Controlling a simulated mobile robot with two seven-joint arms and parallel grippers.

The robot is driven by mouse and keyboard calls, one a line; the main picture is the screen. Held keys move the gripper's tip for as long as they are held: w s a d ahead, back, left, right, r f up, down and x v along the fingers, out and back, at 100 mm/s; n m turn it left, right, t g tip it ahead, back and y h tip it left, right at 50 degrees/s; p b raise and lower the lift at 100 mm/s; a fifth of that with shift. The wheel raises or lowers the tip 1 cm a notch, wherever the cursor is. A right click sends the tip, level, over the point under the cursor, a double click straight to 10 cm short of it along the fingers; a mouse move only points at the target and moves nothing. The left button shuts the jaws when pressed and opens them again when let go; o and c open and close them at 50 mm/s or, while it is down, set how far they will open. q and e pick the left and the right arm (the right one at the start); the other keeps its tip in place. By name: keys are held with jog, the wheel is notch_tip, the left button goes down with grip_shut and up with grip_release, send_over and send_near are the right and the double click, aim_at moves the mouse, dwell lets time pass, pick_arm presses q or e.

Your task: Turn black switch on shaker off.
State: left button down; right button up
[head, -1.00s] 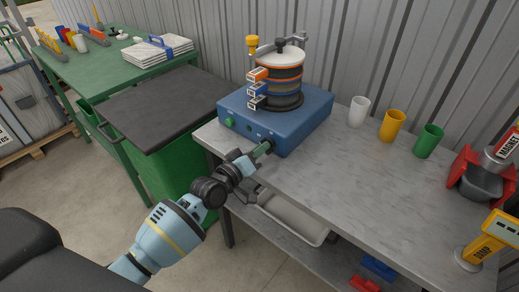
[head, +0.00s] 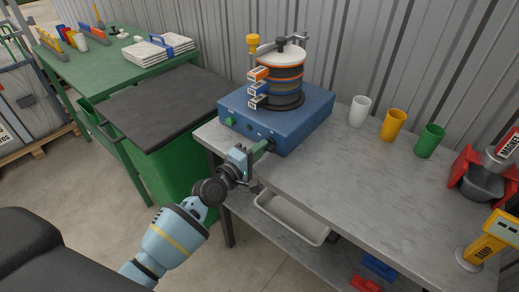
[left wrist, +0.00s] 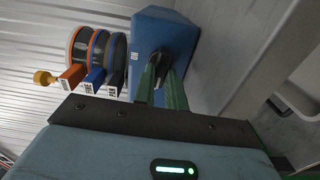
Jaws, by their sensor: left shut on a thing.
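The shaker (head: 275,115) is a blue box with a stack of round sieves (head: 280,77) on top, standing on the grey workbench. A green knob (head: 230,121) sits on its front face. My left gripper (head: 267,144) is at the right end of that front face, its green fingers touching or very near it. In the left wrist view the fingers (left wrist: 162,88) are shut on the black switch (left wrist: 155,68) on the blue box (left wrist: 160,30). In the head view the fingers mostly hide the switch. My right gripper does not show.
White, yellow (head: 393,125) and green cups stand right of the shaker. A red device with a dark bowl (head: 481,184) and a yellow stand (head: 485,245) are at the far right. A white tray (head: 293,217) lies below the bench top. A green bin with black lid (head: 150,105) stands left.

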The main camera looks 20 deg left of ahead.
pick_arm(q)
jog(key=shift+n, duration=0.3)
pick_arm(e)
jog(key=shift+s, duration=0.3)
pick_arm(q)
jog(key=c, duration=1.4)
grip_release()
jog(key=shift+c, duration=0.2)
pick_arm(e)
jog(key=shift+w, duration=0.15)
pick_arm(q)
jog(key=shift+s, duration=0.2)
jog(key=v, duration=0.7)
jog(key=shift+s, duration=0.2)
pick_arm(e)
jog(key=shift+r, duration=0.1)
pick_arm(q)
jog(key=shift+a, duration=0.1)
